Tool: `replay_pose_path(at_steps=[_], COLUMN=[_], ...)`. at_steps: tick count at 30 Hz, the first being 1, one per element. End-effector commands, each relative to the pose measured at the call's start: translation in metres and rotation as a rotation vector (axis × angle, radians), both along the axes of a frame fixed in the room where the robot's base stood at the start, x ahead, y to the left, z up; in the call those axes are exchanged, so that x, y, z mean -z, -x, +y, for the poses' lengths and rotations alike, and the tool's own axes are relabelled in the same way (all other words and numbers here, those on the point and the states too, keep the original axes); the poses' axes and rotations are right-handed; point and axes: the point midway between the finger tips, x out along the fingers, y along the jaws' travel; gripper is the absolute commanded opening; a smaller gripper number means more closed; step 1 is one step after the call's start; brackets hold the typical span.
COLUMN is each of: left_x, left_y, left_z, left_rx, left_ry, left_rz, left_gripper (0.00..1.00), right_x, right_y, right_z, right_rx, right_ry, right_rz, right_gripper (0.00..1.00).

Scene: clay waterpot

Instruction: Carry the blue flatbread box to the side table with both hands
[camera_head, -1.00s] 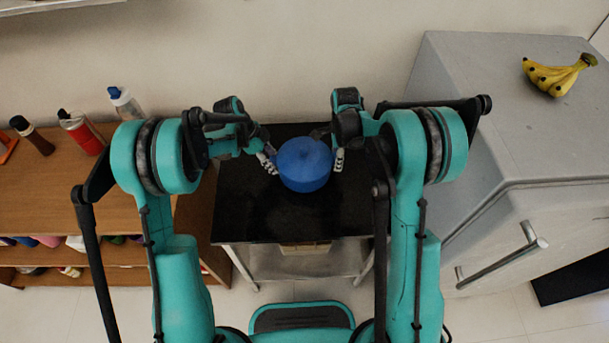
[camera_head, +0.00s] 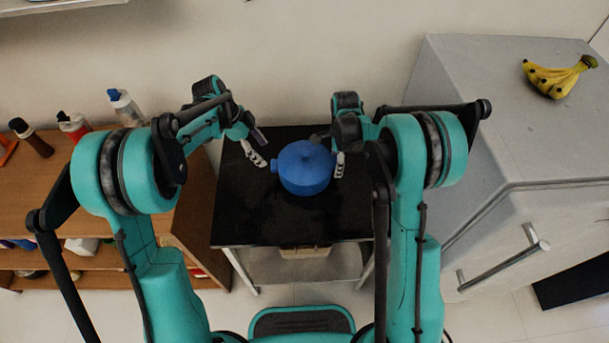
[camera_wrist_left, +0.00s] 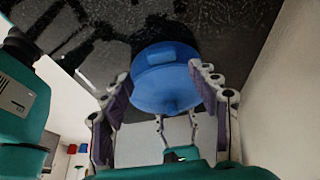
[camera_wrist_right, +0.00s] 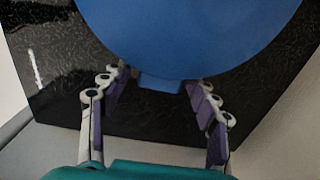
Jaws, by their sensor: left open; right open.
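The blue flatbread box (camera_head: 304,170), a round lidded pot with small side handles, stands upright on the black-topped side table (camera_head: 270,221). My left gripper (camera_head: 256,155) is open and empty, to the left of the box with a clear gap. In the left wrist view the box (camera_wrist_left: 166,82) shows beyond the open left fingers (camera_wrist_left: 168,115). My right gripper (camera_head: 338,163) is open close to the box's right side. In the right wrist view its fingers (camera_wrist_right: 160,95) are spread on either side of the box's handle (camera_wrist_right: 160,84); I cannot tell if they touch it.
A grey fridge (camera_head: 520,120) with bananas (camera_head: 557,76) on top stands right of the table. A wooden shelf (camera_head: 60,175) with several bottles is at the left. The wall is close behind the table. The tabletop's front is clear.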

Motion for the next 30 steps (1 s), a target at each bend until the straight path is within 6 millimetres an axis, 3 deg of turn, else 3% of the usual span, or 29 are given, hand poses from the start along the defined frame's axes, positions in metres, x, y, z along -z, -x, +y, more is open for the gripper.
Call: replay_pose_path(at_steps=[4, 11, 24, 30], left_x=[-0.021, -0.032, -0.032, -0.032], left_y=[0.0, 0.0, 0.0, 0.0], left_z=[0.009, 0.013, 0.013, 0.013], left_rx=[0.0, 0.001, 0.001, 0.001], left_ry=[0.0, 0.001, 0.0, 0.0], left_rz=[0.0, 0.0, 0.0, 0.0], left_gripper=[0.61, 0.61, 0.61, 0.61], right_x=[0.0, -0.009, -0.096, -0.117], right_y=[0.0, 0.0, 0.0, 0.0], right_z=[0.0, 0.0, 0.0, 0.0], right_rx=[0.0, 0.0, 0.0, 0.0], right_ry=[0.0, 0.0, 0.0, 0.0], right_rz=[0.0, 0.0, 0.0, 0.0], right_gripper=[0.61, 0.61, 0.61, 0.61])
